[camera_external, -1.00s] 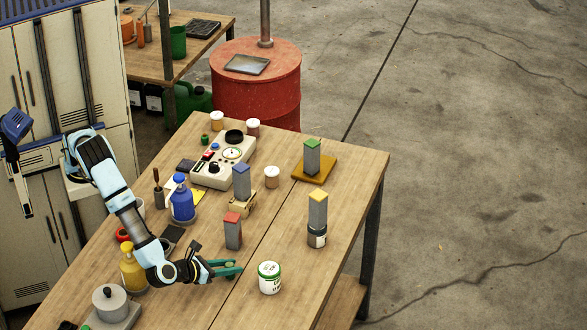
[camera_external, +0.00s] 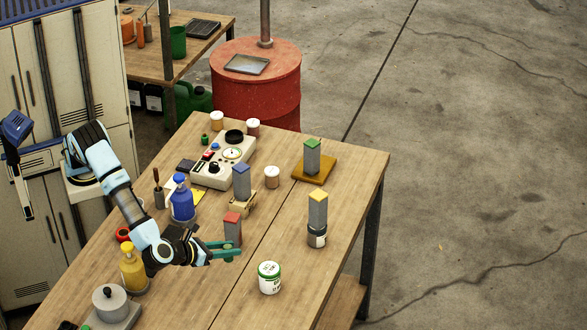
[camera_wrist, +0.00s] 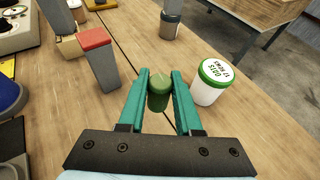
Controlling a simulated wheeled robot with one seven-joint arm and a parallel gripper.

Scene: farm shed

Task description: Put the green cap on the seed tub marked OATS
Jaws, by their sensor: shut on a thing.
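A small green cylindrical piece, which I take as the green cap (camera_wrist: 158,92), is held between the teal fingers of my gripper (camera_wrist: 160,100). In the external view my gripper (camera_external: 228,250) is beside the red-topped grey block, and the cap is hard to make out there. The tub marked OATS (camera_wrist: 207,92) is white with a green rim, and its lettering shows on its white top. It stands upright on the table just right of my fingers, apart from them. In the external view this tub (camera_external: 269,279) is to the lower right of my gripper.
A red-topped grey block (camera_external: 233,230) stands close behind my gripper. A yellow-topped block (camera_external: 318,209) stands on a dark-lidded jar (camera_external: 316,239) farther right. Blue (camera_external: 182,204) and yellow (camera_external: 133,269) bottles stand to the left. The table right of the OATS tub is clear.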

